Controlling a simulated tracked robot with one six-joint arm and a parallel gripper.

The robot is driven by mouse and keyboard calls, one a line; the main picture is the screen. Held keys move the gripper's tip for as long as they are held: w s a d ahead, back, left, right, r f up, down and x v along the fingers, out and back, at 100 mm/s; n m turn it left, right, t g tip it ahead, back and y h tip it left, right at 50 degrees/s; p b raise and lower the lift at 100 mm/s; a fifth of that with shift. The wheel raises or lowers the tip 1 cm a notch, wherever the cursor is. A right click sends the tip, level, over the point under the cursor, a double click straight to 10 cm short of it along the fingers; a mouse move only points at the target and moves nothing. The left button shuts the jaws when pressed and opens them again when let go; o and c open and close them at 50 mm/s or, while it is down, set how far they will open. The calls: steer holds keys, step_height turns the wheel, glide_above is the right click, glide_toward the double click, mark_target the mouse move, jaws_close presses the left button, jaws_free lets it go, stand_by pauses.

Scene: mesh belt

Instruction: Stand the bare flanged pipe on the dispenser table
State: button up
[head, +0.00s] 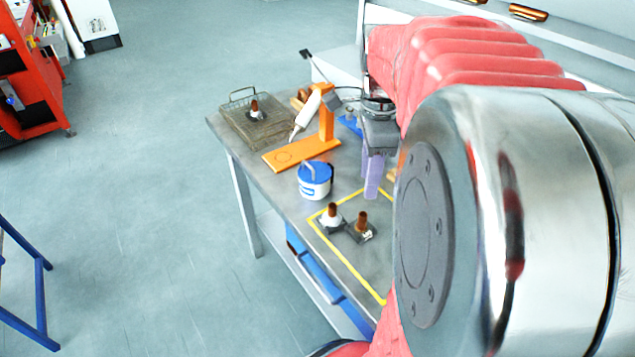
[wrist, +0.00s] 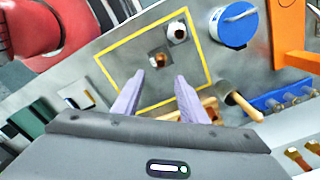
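The bare flanged pipe (head: 362,227), a copper-brown tube on a dark square flange, stands upright inside the yellow outline; it also shows in the wrist view (wrist: 158,60). Beside it stands a similar pipe (head: 332,216) with a white ring around its tube (wrist: 177,31). The orange dispenser table (head: 302,152) has a drawn circle on its flat plate, and a white cartridge (head: 307,113) leans above it. The plate's circle is empty. My gripper (head: 373,190) has lilac fingers; in the wrist view (wrist: 158,98) they are apart with nothing between them, above the workbench, short of the bare pipe.
A blue-lidded white tub (head: 315,181) stands between the outline and the dispenser. A mesh basket (head: 257,128) holding another white-ringed pipe is at the far left corner. A wooden-handled tool (wrist: 237,99) and a blue rack (wrist: 282,100) lie right of my fingers in the wrist view.

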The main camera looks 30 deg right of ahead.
mark_target(364, 214)
step_height(364, 214, down, 8)
steer(key=shift+f, duration=0.1)
stand_by(0.5)
steer(key=shift+w+f, duration=0.1)
steer(key=shift+f, duration=2.5)
steer(key=shift+c, duration=0.5)
jaws_close()
steer(key=shift+d, duration=0.1)
